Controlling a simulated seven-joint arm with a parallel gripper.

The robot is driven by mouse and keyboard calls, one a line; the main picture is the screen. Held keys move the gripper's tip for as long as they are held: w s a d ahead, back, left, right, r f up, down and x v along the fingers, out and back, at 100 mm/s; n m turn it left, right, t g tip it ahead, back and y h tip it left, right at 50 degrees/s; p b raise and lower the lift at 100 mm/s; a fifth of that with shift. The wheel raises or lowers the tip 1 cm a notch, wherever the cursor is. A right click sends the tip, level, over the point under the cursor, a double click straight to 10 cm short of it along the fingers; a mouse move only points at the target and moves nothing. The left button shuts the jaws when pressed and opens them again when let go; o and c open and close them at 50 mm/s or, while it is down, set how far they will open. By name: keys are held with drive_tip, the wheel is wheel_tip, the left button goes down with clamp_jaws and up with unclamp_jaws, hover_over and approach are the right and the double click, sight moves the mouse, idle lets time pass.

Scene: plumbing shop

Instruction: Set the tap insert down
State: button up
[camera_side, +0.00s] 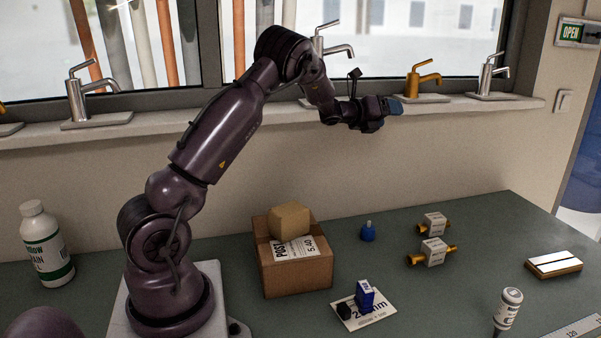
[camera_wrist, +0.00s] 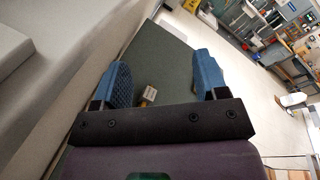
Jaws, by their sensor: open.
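My gripper (camera_side: 394,106) is raised high above the bench, near the window sill, pointing right. In the wrist view its two blue fingers (camera_wrist: 163,72) stand wide apart with nothing between them. A small blue piece with a pale stem (camera_side: 368,232), which looks like the tap insert, stands upright on the green bench (camera_side: 475,225), right of the cardboard box. It is well below my gripper and apart from it. A printed white card (camera_side: 382,314) lies nearer the front, with a dark blue box (camera_side: 365,295) and a small black piece (camera_side: 344,311) on it.
A cardboard box (camera_side: 298,272) with a smaller tan block (camera_side: 289,220) on top stands mid-bench. Two brass valves (camera_side: 434,252) (camera_side: 435,224), a white-topped brass block (camera_side: 554,263) and a marker-like bottle (camera_side: 508,310) are right. A white bottle (camera_side: 46,245) is left. Taps line the sill.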

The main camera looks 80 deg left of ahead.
drive_tip(key=s+d+r+n+g+y, duration=0.1)
drive_tip(key=s+d+r+n+g, duration=0.1)
drive_tip(key=s+d+r+n, duration=0.45)
drive_tip(key=s+d+r+n+g+y, duration=0.1)
drive_tip(key=s+d+r+n+g, duration=0.2)
drive_tip(key=d+n, duration=0.65)
drive_tip(key=s+d+f+n+g+h, duration=0.2)
drive_tip(key=s+d+n, duration=0.3)
drive_tip(key=s+d, duration=0.4)
drive_tip(key=s+d+f+n+g+h, duration=0.3)
drive_tip(key=s+d, duration=0.6)
drive_tip(key=s, duration=0.4)
drive_tip(key=shift+s+d+f+n, duration=0.25)
drive_tip(key=shift+s+f+n, duration=0.1)
drive_tip(key=shift+f+n, duration=0.6)
